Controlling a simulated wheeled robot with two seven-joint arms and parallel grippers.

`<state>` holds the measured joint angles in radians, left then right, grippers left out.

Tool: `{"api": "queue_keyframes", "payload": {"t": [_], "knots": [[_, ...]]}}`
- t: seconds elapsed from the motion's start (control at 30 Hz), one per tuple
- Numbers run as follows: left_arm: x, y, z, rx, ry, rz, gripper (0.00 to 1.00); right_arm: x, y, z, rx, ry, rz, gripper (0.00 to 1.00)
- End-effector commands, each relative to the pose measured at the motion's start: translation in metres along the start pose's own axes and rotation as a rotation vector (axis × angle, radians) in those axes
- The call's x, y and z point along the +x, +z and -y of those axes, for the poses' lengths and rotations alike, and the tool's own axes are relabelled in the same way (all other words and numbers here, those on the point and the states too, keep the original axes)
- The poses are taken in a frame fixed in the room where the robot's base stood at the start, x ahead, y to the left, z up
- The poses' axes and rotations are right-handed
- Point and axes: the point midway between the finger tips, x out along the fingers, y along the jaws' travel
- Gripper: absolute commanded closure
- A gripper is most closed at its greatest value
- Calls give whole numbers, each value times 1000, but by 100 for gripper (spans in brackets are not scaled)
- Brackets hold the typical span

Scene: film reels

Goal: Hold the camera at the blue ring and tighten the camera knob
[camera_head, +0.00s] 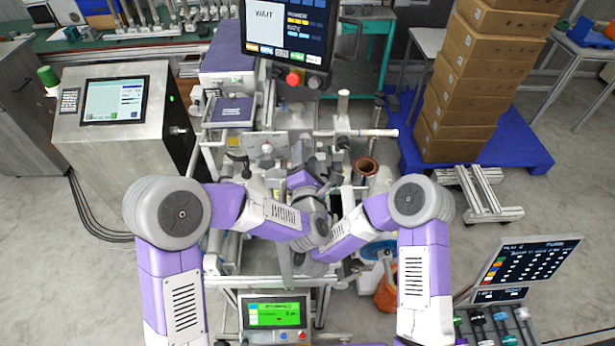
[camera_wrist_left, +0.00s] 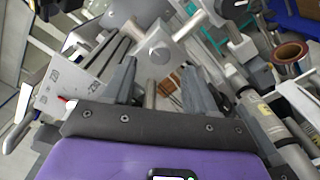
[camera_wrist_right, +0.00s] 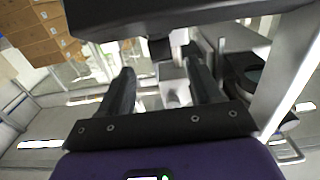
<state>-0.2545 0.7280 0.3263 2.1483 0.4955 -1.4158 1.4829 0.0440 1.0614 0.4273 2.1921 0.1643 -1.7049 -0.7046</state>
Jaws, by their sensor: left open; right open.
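My left gripper (camera_wrist_left: 158,70) is open and empty. Between and beyond its fingers, the left wrist view shows a pale metal block with a round metal knob (camera_wrist_left: 160,53) and a rod below it. I cannot tell whether this is the camera knob. My right gripper (camera_wrist_right: 158,62) is open and empty, with a dark block (camera_wrist_right: 160,47) beyond its fingers, partly cut by a large dark part at the top. In the head view both forearms meet over the machine and hide its middle. I cannot make out the camera or its blue ring in any view.
A hanging screen (camera_head: 289,30) stands over the back of the machine. A steel cabinet with a display (camera_head: 115,101) is on the left. Stacked boxes (camera_head: 468,95) stand on a blue pallet (camera_head: 535,150) at right. A copper-coloured roll (camera_head: 366,167) sits at the machine's right side.

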Motion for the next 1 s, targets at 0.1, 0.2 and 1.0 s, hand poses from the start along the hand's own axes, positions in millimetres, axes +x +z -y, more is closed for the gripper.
{"api": "queue_keyframes", "payload": {"t": [0.1, 0.2, 1.0], "knots": [[0, 0, 0, 0, 0, 0, 43, 23, 0, -1, 3, 3, -1, 36], [0, 0, 0, 0, 0, 0, 43, 39, 0, -1, 2, 2, -1, 36], [0, 0, 0, 0, 0, 0, 43, 62, 0, 0, 1, -1, 1, 73]]}}
